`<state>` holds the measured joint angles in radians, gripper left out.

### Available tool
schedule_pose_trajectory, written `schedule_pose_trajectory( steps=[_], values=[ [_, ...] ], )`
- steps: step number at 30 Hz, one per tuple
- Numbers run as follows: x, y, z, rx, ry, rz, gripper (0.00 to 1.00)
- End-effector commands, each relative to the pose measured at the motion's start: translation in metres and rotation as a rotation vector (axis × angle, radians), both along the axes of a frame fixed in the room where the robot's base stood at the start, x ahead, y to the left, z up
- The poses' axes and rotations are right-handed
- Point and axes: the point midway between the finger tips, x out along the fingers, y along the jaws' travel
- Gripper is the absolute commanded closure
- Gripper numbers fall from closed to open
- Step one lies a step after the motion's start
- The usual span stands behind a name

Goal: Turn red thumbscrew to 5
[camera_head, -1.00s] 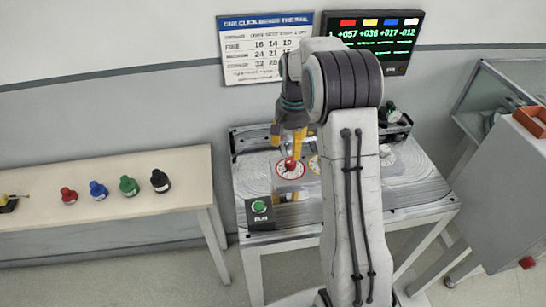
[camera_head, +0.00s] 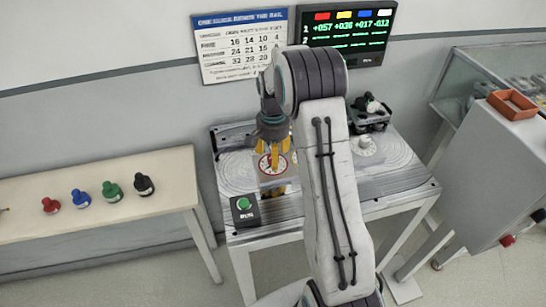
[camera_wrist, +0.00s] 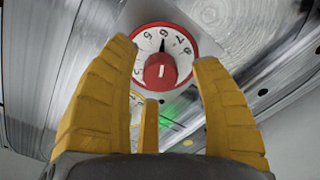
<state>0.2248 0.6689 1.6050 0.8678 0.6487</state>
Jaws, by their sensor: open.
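The red thumbscrew (camera_wrist: 160,71) sits at the middle of a white, red-rimmed numbered dial (camera_wrist: 182,45) in the wrist view. My gripper (camera_wrist: 165,52) has yellow fingers spread apart. The knob shows between and beyond the fingertips, with gaps on both sides. In the head view, my gripper (camera_head: 274,152) is over the red-rimmed dial (camera_head: 265,168) on the metal worktable (camera_head: 222,160). The fingers largely hide the knob there.
A green button box (camera_head: 244,208) stands at the table's front left. A white dial (camera_head: 365,147) and a black device (camera_head: 370,115) are to the right. Several coloured knobs, including a blue one (camera_head: 81,198), stand on the left bench. A display (camera_head: 345,38) hangs behind.

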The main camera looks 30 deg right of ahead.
Motion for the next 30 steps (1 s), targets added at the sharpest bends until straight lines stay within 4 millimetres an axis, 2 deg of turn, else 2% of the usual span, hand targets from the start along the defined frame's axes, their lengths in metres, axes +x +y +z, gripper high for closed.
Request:
schedule_pose_trajectory(
  steps=[6, 16, 17, 30],
  values=[
    [-0.001, 0.0, -0.014, 0.001, 0.002, 0.001, 0.42],
    [0.0, 0.0, -0.016, 0.0, 0.0, 0.001, 0.42],
    [0.0, 0.0, -0.016, 0.0, 0.0, 0.001, 0.39],
    [0.0, 0.0, -0.016, 0.0, 0.0, 0.001, 0.78]
  ],
)
